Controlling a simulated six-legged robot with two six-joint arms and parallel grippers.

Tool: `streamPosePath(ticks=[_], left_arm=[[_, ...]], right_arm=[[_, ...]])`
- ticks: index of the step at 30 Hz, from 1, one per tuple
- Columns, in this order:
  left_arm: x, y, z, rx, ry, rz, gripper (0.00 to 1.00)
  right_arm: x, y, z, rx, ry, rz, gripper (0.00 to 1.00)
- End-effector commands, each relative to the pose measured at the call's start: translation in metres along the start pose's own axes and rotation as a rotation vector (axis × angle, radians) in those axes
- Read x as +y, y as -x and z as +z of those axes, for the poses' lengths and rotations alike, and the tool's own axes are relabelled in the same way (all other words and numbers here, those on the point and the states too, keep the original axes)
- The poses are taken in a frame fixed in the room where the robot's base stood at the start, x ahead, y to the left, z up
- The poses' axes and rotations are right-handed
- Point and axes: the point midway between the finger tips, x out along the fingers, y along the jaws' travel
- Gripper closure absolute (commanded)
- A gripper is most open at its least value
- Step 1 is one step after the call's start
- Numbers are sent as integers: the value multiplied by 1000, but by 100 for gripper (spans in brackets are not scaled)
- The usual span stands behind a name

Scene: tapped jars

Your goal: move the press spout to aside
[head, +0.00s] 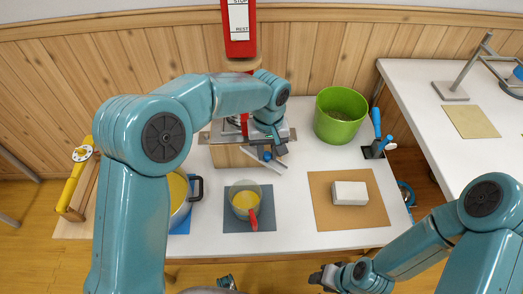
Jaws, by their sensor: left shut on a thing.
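The press (222,133) stands at the back middle of the white table on a wooden block (232,157), partly hidden by my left arm. My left gripper (268,156) is at the press's front right, shut on a pale, narrow bar that I take to be the press spout (277,164). The bar slants down to the right, and its far end is partly hidden by the gripper. I cannot tell whether it still touches the press. My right gripper (322,279) is low in front of the table, away from the press; its fingers are too small to read.
A jug of yellow liquid (244,199) stands on a dark mat in front of the press. A pot (181,194) is at left. A green bucket (341,115) and blue-handled tools (376,140) are at right. A white block (349,193) lies on a brown mat (322,216).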

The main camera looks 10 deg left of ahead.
Motion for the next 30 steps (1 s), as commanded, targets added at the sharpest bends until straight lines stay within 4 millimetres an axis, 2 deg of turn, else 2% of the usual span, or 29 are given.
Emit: streamPosePath(ticks=[6,15,30], left_arm=[[8,2,-11,2,170,0,100],[14,1,-21,3,324,1,100],[15,1,-25,3,381,1,100]], right_arm=[[-3,10,0,0,0,0,57],[-6,15,0,0,0,0,57],[-6,17,0,0,0,0,57]])
